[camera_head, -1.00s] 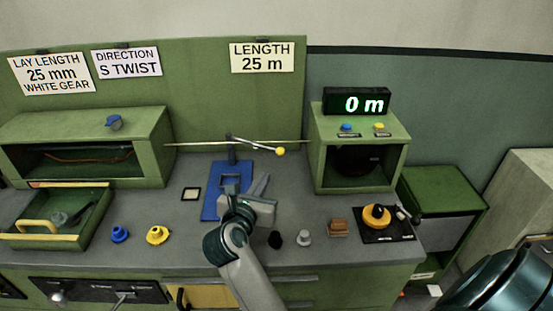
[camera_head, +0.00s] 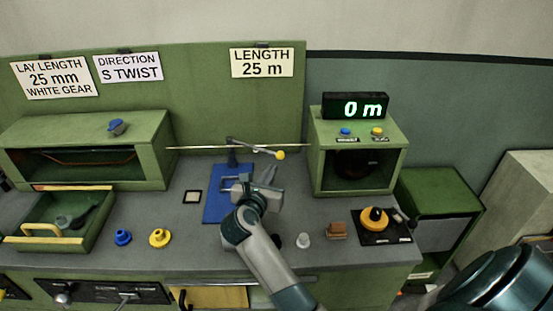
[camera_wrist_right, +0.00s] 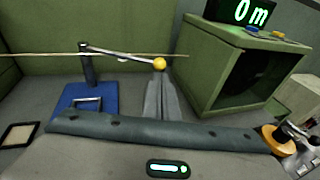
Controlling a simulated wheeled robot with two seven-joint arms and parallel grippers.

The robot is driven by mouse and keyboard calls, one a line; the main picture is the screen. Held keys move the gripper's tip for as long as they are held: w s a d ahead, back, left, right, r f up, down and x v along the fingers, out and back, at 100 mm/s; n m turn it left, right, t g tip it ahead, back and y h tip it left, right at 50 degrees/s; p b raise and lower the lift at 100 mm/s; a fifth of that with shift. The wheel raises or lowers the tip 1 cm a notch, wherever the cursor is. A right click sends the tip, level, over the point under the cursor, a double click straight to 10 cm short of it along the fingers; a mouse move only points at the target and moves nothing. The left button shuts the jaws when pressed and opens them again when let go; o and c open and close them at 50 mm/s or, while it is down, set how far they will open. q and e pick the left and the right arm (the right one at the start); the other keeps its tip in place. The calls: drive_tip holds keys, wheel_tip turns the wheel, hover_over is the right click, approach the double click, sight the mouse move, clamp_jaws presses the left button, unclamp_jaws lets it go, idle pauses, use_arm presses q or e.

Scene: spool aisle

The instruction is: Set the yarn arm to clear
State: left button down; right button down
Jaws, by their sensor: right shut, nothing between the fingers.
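The yarn arm is a thin grey lever (camera_head: 257,148) ending in a yellow ball (camera_head: 281,155). It pivots on a dark post above a blue base (camera_head: 214,207) and points to the right, close to the pale yarn line (camera_head: 200,148). My right gripper (camera_head: 269,176) is shut and empty, just below the ball in the head view. In the right wrist view the closed fingertips (camera_wrist_right: 160,82) appear right under the yellow ball (camera_wrist_right: 159,64); I cannot tell whether they touch it. My left gripper is not in view.
A green housing (camera_head: 358,181) with a "0 m" display (camera_head: 355,105) stands right of the lever. A green box (camera_head: 85,130) and open tray (camera_head: 100,222) are at left. Blue (camera_head: 122,237) and yellow (camera_head: 159,237) knobs and a yellow dial (camera_head: 374,219) are on the bench.

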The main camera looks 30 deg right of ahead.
sight(281, 157)
drive_tip(key=p+x, duration=0.2)
drive_tip(key=x, duration=0.4)
drive_tip(key=shift+w+d, duration=0.15)
drive_tip(key=shift+f, duration=0.1)
drive_tip(key=shift+w+d, duration=0.2)
drive_tip(key=shift+d, duration=0.25)
drive_tip(key=shift+w+d, duration=0.1)
drive_tip(key=shift+d, duration=0.3)
